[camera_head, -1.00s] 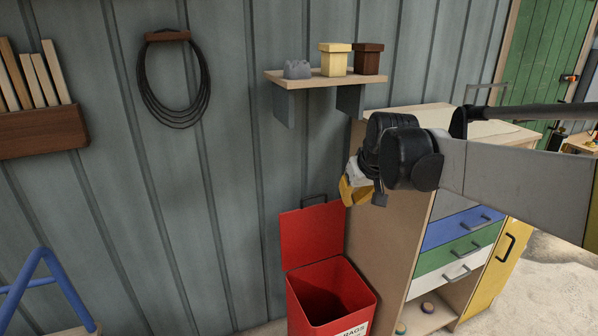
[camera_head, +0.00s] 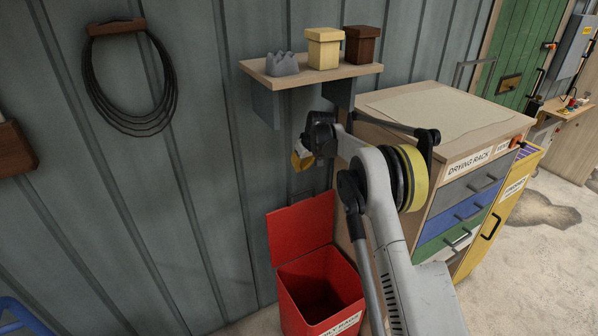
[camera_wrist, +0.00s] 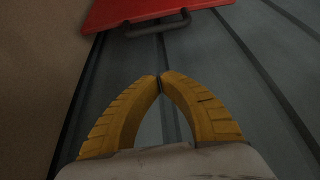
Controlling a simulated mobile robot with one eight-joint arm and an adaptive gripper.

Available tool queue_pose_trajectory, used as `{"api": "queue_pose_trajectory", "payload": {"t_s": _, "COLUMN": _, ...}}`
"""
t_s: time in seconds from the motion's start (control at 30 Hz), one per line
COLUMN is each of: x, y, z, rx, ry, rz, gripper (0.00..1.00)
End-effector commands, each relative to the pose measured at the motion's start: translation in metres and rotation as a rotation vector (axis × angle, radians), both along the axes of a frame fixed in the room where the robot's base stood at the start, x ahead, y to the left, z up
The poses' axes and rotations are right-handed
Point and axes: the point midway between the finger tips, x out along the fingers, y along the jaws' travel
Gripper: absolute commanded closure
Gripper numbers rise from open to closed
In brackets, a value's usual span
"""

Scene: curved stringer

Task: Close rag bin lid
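The red rag bin (camera_head: 318,290) stands on the floor against the grey wall, open at the top. Its red lid (camera_head: 300,228) is raised and leans back near the wall. In the wrist view the lid (camera_wrist: 140,8) shows at the top, with its dark handle (camera_wrist: 158,27) on the edge facing my gripper. My gripper (camera_head: 301,160) is above the lid in the head view and does not touch it. Its yellow fingers (camera_wrist: 160,79) meet at the tips in the wrist view, with nothing between them.
A wooden drying rack cabinet (camera_head: 443,106) with coloured drawers stands right of the bin, close to my arm. A wall shelf (camera_head: 310,75) with two boxes and a grey object hangs above. A coiled cable (camera_head: 130,120) hangs at left.

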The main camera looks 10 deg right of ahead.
Motion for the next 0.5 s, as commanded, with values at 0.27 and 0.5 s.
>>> {"api": "queue_pose_trajectory", "payload": {"t_s": 0.27, "x": 0.018, "y": 0.006, "z": -0.040, "rx": 0.000, "ry": 0.000, "rz": 0.000, "gripper": 1.00}}
{"api": "queue_pose_trajectory", "payload": {"t_s": 0.5, "x": 0.035, "y": 0.012, "z": -0.073, "rx": 0.000, "ry": 0.000, "rz": 0.000, "gripper": 1.00}}
